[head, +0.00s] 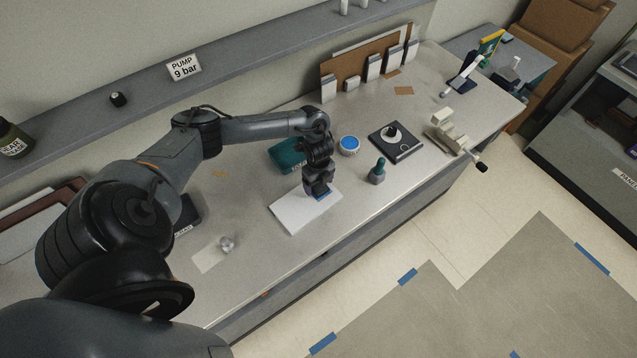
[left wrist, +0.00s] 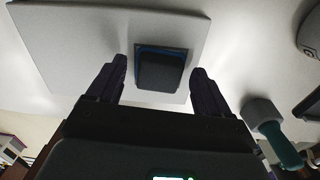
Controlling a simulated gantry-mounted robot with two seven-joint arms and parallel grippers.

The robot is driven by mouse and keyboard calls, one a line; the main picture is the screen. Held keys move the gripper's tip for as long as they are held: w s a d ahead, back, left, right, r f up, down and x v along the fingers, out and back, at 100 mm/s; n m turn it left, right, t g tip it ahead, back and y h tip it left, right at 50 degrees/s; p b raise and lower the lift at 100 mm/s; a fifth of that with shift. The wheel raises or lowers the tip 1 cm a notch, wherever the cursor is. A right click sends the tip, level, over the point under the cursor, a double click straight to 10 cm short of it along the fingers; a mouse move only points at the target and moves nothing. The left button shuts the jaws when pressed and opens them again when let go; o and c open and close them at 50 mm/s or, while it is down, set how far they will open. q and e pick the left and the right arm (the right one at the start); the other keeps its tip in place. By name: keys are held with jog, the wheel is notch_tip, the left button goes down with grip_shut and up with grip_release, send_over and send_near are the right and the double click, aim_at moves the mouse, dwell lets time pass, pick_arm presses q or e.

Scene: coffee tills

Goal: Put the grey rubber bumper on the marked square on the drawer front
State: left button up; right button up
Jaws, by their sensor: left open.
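The drawer front (head: 290,212) is a pale flat panel lying on the bench, and it fills the upper left of the left wrist view (left wrist: 75,45). A blue marked square (left wrist: 139,50) shows on it. The dark grey bumper (left wrist: 160,73) lies over this square, with blue showing along its left and far edges. My left gripper (head: 318,190) is low over the panel. Its open fingers (left wrist: 158,72) stand on either side of the bumper with gaps. In the head view the gripper hides the bumper. My right gripper is in neither view.
A green-handled tamper (head: 377,173) stands right of the panel. A metal knob (head: 226,243) sits on a paper at the left. The bench's front edge is close.

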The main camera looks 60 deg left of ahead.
aim_at(319, 185)
pick_arm(q)
notch_tip(319, 185, up, 10)
jog(key=w+d+f+t+h, duration=0.1)
jog(key=d+t, duration=0.2)
jog(key=d, duration=1.1)
jog(key=w+d+f+t+h, duration=0.1)
jog(key=d+f+t+h, duration=0.15)
jog(key=d, duration=1.25)
jog(key=s+d+r+n+t+y, duration=0.1)
jog(key=s+d+r+n, duration=0.2)
jog(key=r+n, duration=0.2)
jog(key=s+a+r+n+g+y, duration=0.1)
jog(key=s+a+n, duration=0.2)
jog(key=s+n, duration=0.2)
jog(key=s+a+r+n+g+y, duration=0.1)
jog(key=s+a+n+g, duration=0.1)
jog(key=s, duration=0.5)
jog(key=a+n, duration=0.1)
jog(key=n, duration=0.1)
jog(key=shift+s+n, duration=0.2)
jog(key=shift+n, duration=0.2)
